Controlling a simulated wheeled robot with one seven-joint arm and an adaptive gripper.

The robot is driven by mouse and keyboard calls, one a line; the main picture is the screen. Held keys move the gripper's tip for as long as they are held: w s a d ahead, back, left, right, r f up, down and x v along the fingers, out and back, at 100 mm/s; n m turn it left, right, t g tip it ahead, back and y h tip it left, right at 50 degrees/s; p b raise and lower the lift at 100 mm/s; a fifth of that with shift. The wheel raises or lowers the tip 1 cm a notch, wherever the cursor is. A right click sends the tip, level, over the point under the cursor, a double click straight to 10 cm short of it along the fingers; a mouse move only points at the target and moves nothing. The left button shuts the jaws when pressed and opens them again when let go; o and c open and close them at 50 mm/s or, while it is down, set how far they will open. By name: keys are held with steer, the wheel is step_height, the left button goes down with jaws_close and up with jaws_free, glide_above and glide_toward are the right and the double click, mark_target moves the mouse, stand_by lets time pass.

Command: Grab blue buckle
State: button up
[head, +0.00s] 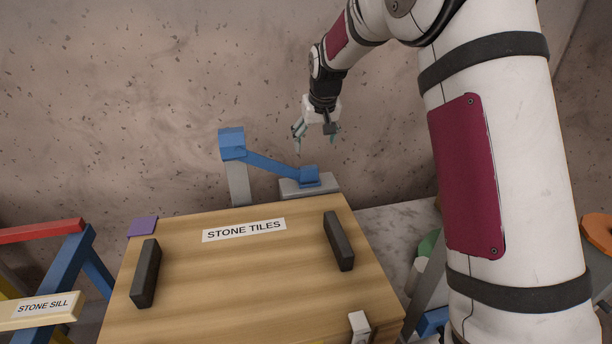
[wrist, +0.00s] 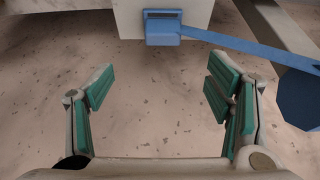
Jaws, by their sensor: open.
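The blue buckle (head: 310,177) sits on a grey block behind the wooden box in the head view. A blue strap (head: 270,163) runs from it up left to a blue block (head: 232,141) on a grey post. In the wrist view the buckle (wrist: 163,29) is at the top centre, on a pale block, with the strap leading right. My gripper (head: 317,140) is above the buckle in the head view, fingers pointing down. In the wrist view my gripper (wrist: 160,86) is open and empty, with the buckle beyond its fingertips and apart from them.
A wooden box labelled STONE TILES (head: 180,265), with two dark handles, fills the front centre. A STONE SILL sign (head: 40,308) and a blue trestle (head: 70,260) stand at the left. A speckled wall (head: 130,100) rises behind. A purple tile (head: 143,226) lies at the box's corner.

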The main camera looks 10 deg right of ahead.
glide_toward(309, 167)
steer(key=x, duration=0.5)
steer(key=shift+s+d, duration=0.1)
steer(key=shift+d, duration=0.05)
steer(key=shift+a+x, duration=0.2)
steer(key=shift+x, duration=2.5)
steer(key=c, duration=1.3)
